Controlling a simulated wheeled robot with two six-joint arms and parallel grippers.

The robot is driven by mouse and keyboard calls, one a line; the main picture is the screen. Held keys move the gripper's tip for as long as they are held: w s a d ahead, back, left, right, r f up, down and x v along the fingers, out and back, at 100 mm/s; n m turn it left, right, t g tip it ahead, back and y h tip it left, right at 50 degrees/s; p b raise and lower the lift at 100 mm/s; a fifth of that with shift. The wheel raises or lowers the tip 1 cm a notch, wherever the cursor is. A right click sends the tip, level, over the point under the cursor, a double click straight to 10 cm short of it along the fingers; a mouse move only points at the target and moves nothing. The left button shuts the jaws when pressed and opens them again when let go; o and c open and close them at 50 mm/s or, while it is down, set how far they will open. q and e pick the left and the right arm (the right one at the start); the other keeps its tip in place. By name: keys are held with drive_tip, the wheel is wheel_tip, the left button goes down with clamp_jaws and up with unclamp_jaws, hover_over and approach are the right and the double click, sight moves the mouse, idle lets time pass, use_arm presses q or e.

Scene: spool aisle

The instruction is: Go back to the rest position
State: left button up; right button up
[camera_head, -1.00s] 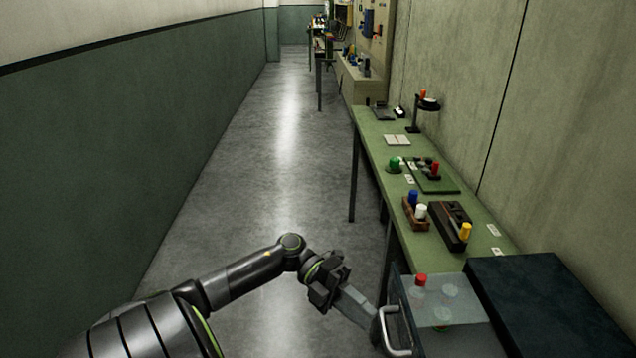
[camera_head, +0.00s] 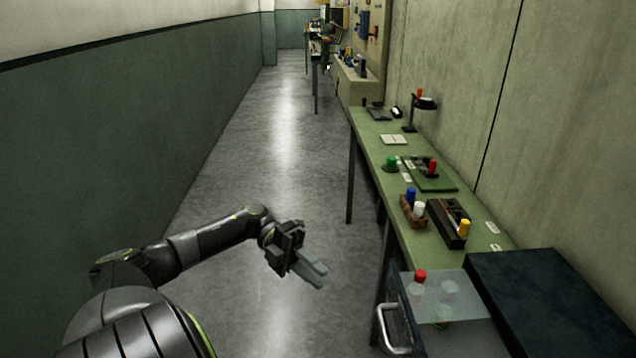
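My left gripper (camera_head: 317,274) is over the grey floor, left of the green bench. Its two grey fingers show a narrow gap between them and nothing is held there. It is apart from the drawer handle (camera_head: 394,332), which stands to its right on the front of the glass-topped box (camera_head: 465,312). My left arm comes in from the lower left with its elbow bent. My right gripper does not show.
The green bench (camera_head: 478,222) runs along the right wall. It carries spools, a wooden tray (camera_head: 412,213), a dark holder (camera_head: 446,226) and a lamp-like stand (camera_head: 412,118). A dark box (camera_head: 550,305) is at lower right. The aisle floor (camera_head: 270,180) is clear.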

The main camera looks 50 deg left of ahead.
use_arm(q)
drive_tip(key=shift+w+f, duration=0.1)
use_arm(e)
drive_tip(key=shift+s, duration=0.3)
